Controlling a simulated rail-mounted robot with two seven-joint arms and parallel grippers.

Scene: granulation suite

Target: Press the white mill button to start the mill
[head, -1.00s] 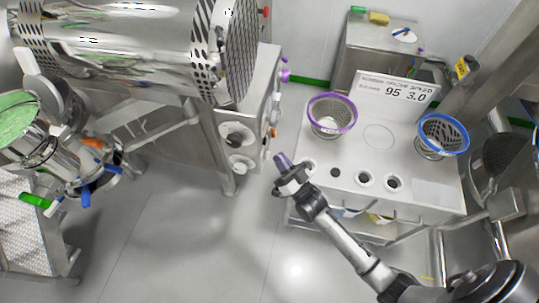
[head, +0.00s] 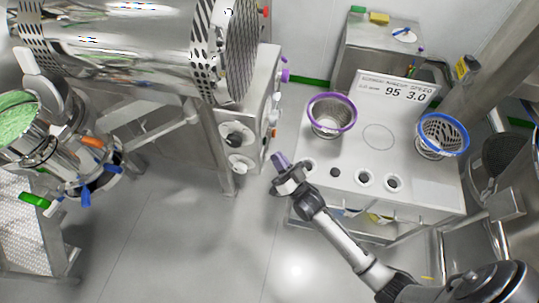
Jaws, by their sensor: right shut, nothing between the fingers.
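My right gripper (head: 280,161) has purple fingertips and is shut and empty. Its arm comes in from the lower right. It is in the gap between the steel machine cabinet (head: 262,85) and the white bench (head: 376,200), near the bench's front left corner. The cabinet's right side carries small controls, with purple knobs (head: 284,75) and an orange one (head: 274,132); this side is seen at a steep angle. I cannot pick out a white mill button for certain. The gripper appears apart from the controls. My left gripper is not in view.
On the bench stand a purple-rimmed sieve basket (head: 332,115), a blue-rimmed one (head: 442,135) and a sign (head: 397,90) reading 95 3.0. Round dark-centred fittings (head: 364,178) line its front. A large steel drum (head: 120,45) is at upper left. The floor at lower middle is clear.

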